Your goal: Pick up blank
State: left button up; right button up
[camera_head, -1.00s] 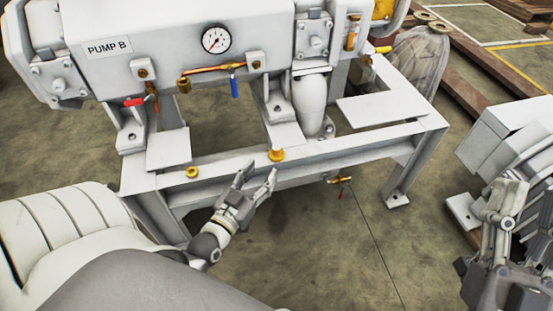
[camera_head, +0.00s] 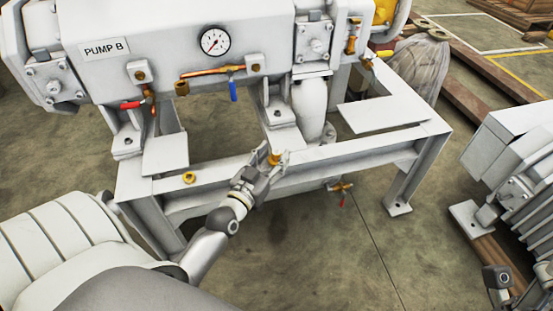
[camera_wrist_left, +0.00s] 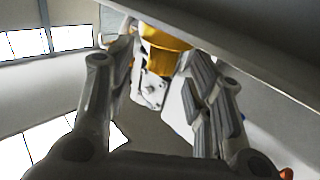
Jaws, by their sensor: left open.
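A second yellow fitting (camera_head: 189,177) sits on the beam to the left. The white frame (camera_head: 340,150) carries the PUMP B housing (camera_head: 150,60), with a gauge (camera_head: 214,41) and a blue-handled valve (camera_head: 233,90). White machinery (camera_head: 515,150) stands right; floor between is clear.

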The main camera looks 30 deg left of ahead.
pick_arm(q)
jog(key=shift+w+a, duration=0.15)
jog(key=shift+w, duration=1)
jog(key=shift+c, duration=0.4)
grip_shut()
jog(key=shift+r, duration=0.1)
